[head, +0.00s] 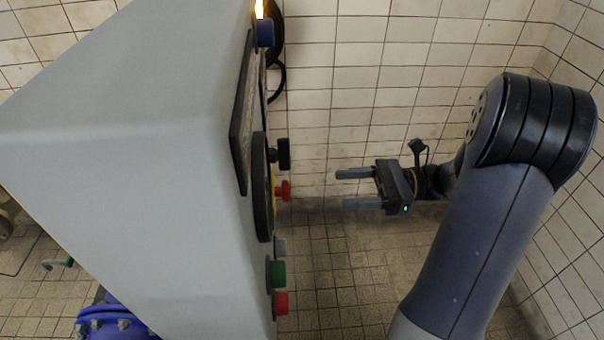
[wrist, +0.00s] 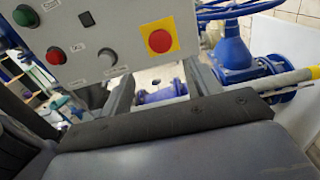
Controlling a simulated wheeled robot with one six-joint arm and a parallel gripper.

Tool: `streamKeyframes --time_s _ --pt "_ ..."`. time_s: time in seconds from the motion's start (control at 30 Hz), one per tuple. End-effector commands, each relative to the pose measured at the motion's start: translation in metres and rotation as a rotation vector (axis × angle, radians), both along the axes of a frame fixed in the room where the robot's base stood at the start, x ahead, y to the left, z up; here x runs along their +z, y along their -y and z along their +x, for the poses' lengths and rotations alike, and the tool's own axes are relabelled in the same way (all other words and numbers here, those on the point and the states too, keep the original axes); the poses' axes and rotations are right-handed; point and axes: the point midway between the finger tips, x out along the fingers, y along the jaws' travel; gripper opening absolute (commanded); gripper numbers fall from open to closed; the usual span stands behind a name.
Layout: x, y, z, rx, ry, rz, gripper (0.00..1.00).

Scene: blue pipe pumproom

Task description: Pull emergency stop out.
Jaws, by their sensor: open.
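The emergency stop is a red mushroom button (head: 284,190) on the control box's front face in the head view. In the wrist view the red button (wrist: 160,41) sits on a yellow square plate near the panel's lower right. My gripper (head: 345,189) is open and empty in the head view, pointing left at the panel with a clear gap to the button. In the wrist view its two fingers (wrist: 160,85) stand apart, below the button in the picture. How far the button stands out cannot be told.
The grey control box (head: 130,130) fills the left. It carries a black knob (head: 284,154), a green button (head: 278,273) and another red button (head: 281,302). Blue pipes (wrist: 235,60) are behind the fingers in the wrist view. Tiled walls stand behind; space between gripper and panel is free.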

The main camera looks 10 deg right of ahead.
Motion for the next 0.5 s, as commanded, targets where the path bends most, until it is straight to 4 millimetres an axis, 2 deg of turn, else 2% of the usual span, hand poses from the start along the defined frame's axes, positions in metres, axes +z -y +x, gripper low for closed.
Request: streamKeyframes --time_s 0.17,0.5 --pt "0.002 -0.012 0.002 -0.001 -0.005 0.013 0.6" --pt "0.003 -0.074 0.003 0.001 -0.005 0.01 0.6"
